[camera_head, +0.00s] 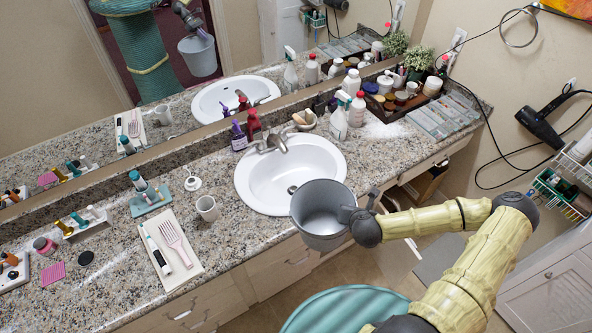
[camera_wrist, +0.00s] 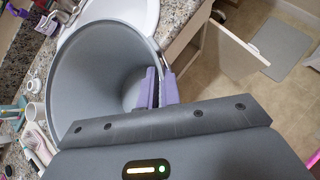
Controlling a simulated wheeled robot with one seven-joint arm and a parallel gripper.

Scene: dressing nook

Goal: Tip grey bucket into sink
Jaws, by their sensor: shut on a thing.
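The grey bucket (camera_head: 318,226) is in the head view at the counter's front edge, overlapping the near right part of the white sink (camera_head: 268,184). Its mouth faces up toward the camera, and it looks empty. My gripper (camera_head: 364,207) is shut on the bucket's right rim. In the wrist view the purple fingers (camera_wrist: 158,88) pinch the wall of the bucket (camera_wrist: 88,72), one finger inside and one outside. Part of the sink rim (camera_wrist: 146,14) shows behind it. The tap (camera_head: 280,142) stands at the sink's back.
A white cup (camera_head: 207,208) and a tray with a brush (camera_head: 174,242) stand left of the sink. A spray bottle (camera_head: 339,122) and a red-capped bottle (camera_head: 357,108) stand right of the tap. A hair dryer (camera_head: 542,126) hangs at right.

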